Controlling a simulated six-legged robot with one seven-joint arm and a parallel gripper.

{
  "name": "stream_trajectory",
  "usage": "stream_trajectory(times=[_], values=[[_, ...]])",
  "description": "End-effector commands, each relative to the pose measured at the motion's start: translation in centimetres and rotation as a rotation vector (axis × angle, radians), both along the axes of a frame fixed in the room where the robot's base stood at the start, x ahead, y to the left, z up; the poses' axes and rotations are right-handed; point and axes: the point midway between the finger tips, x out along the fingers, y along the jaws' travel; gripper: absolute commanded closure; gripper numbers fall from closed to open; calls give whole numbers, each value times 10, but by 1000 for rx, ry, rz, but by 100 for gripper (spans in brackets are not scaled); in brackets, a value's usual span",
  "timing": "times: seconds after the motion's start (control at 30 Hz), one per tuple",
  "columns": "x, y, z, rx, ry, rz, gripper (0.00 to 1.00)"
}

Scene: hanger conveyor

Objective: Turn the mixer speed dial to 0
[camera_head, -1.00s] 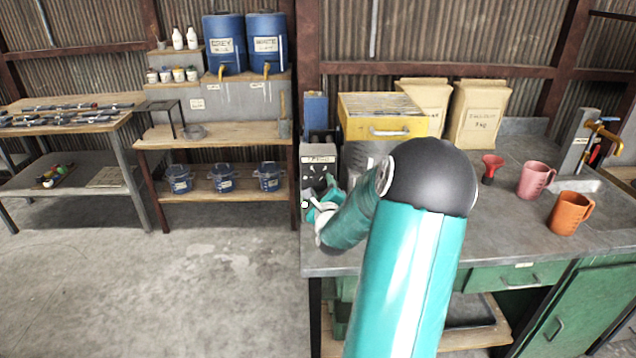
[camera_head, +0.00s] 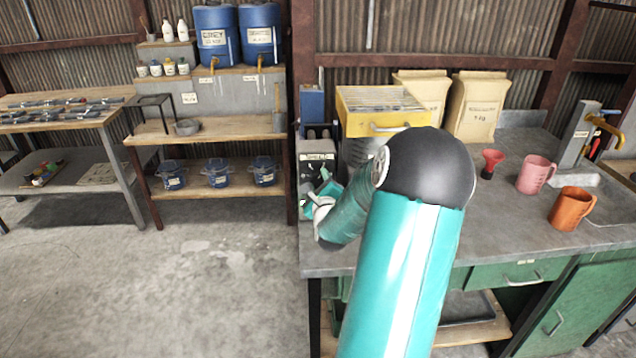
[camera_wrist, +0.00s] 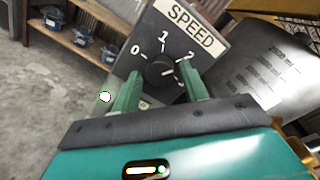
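The mixer speed dial (camera_wrist: 160,73) is a round black knob on a dark grey panel (camera_wrist: 215,62) with a white SPEED label and marks 0, 1 and 2. A white mark shows on the knob's right side, away from the 0; its exact setting is unclear. My gripper (camera_wrist: 161,70) is open, with one green finger on each side of the knob in the wrist view. I cannot tell whether the fingers touch it. In the head view my gripper (camera_head: 322,190) is at the mixer's grey control box (camera_head: 306,172), and my arm hides the knob.
A metal container (camera_wrist: 270,85) stands right of the panel. Open floor lies to the left.

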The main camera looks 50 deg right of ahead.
Motion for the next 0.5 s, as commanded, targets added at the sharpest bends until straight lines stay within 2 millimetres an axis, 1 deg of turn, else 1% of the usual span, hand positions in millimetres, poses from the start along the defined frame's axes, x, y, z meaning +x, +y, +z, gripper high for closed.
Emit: stream_trajectory(times=[0.03,0.1,0.17,0.5], values=[[0,0,0,0,0,0,66],[0,0,0,0,0,0,80],[0,0,0,0,0,0,92],[2,-1,0,-23,26,0,91]])
